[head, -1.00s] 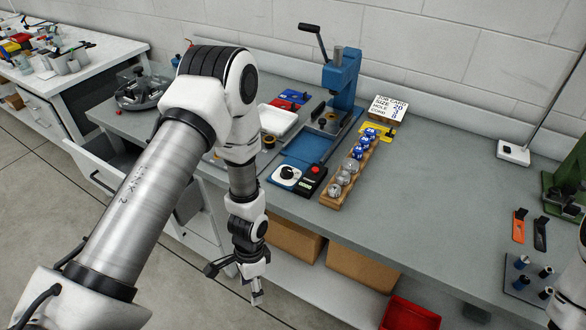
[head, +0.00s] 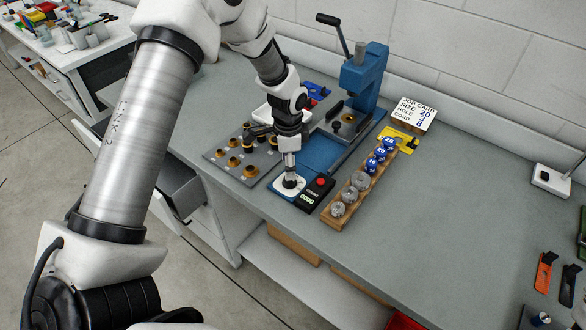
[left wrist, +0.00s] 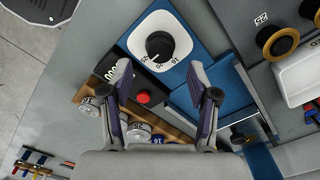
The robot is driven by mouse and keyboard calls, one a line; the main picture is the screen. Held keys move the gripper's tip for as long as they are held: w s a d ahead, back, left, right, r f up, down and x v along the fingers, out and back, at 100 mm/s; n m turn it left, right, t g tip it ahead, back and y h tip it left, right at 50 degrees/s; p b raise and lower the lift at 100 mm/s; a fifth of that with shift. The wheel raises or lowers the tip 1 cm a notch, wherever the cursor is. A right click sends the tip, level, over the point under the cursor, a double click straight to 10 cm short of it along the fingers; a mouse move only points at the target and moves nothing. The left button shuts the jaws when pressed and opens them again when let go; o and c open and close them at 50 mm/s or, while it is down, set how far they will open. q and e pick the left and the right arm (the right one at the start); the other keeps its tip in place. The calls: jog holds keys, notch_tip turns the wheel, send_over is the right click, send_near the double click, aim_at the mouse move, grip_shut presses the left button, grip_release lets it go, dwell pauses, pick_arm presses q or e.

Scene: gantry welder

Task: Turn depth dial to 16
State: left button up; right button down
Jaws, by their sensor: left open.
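The depth dial (head: 279,186) is a black knob on a white square plate, on the blue base of the press at the bench's front edge. In the left wrist view the dial (left wrist: 160,45) shows its knob with a light pointer mark and small numbers on the plate. My right gripper is out of view.
A black counter box (head: 308,198) with a red button (head: 320,181) sits right beside the dial. A wooden rack (head: 336,219) with metal and blue pieces stands further right. The blue press (head: 361,80) rises behind. The bench on the right is mostly clear.

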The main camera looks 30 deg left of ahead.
pick_arm(q)
jog(key=f, duration=0.1)
jog(key=s+f, duration=0.1)
jog(key=f, duration=0.1)
jog(key=shift+p, duration=0.3)
jog(key=f, duration=0.1)
jog(key=w+f, duration=0.1)
jog(key=shift+w+f, duration=0.3)
jog(key=shift+s+r, duration=0.3)
jog(key=shift+s, duration=0.05)
jog(key=c, duration=0.4)
jog(key=shift+s, duration=0.1)
jog(key=c, duration=0.5)
grip_shut()
